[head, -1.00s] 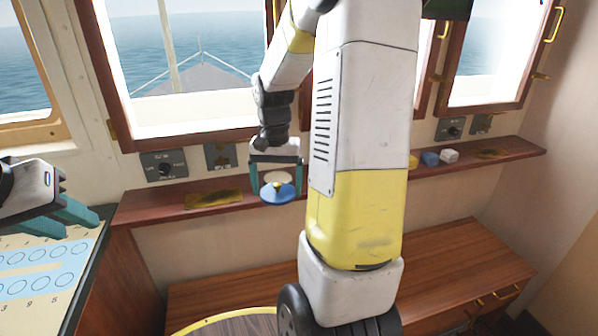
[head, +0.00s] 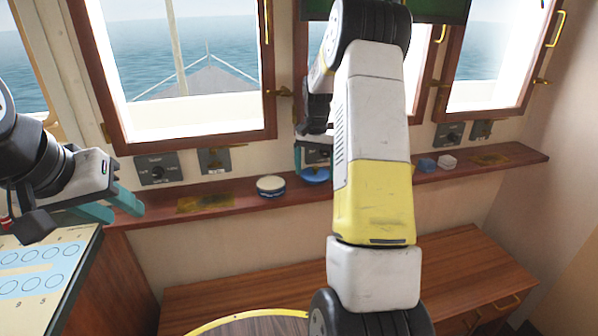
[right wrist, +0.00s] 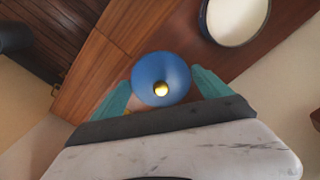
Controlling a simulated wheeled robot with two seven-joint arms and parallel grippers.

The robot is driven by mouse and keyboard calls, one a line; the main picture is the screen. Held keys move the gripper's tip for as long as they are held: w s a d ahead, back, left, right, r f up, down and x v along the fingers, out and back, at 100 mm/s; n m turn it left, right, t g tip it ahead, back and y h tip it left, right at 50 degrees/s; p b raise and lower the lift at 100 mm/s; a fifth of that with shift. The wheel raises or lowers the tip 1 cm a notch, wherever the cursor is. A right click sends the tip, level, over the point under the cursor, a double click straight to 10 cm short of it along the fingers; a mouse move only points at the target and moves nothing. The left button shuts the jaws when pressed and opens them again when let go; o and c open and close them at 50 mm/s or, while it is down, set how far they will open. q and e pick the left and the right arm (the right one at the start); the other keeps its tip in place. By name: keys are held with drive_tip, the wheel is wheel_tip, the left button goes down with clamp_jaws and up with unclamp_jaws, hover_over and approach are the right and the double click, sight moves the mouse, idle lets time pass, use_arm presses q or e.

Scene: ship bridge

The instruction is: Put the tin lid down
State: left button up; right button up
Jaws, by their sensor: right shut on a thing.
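The blue tin lid (head: 315,176) shows partly in the head view, at the shelf's height in the picture and right of the tin. My right gripper (head: 312,163) is shut on it, partly hidden by my own arm. In the right wrist view the round lid (right wrist: 173,70) with its gold knob sits between the teal fingers. I cannot tell whether the lid touches the shelf. The tin (head: 271,187), pale on top, stands on the shelf; it also shows in the right wrist view (right wrist: 237,20). My left gripper (head: 112,207) is open and empty at the far left.
The narrow wooden shelf (head: 240,198) runs under the windows. A blue block (head: 427,165) and a white block (head: 447,161) stand on it further right. Flat brownish patches lie at both ends. A panel with circles (head: 40,270) is below my left gripper.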

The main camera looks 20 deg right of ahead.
sight(315, 174)
drive_tip(key=shift+w+d+f, duration=0.15)
drive_tip(key=shift+w+d, duration=0.1)
drive_tip(key=shift+w, duration=0.25)
drive_tip(key=shift+f, duration=1.65)
drive_tip(key=shift+f, duration=0.1)
drive_tip(key=o, duration=1.1)
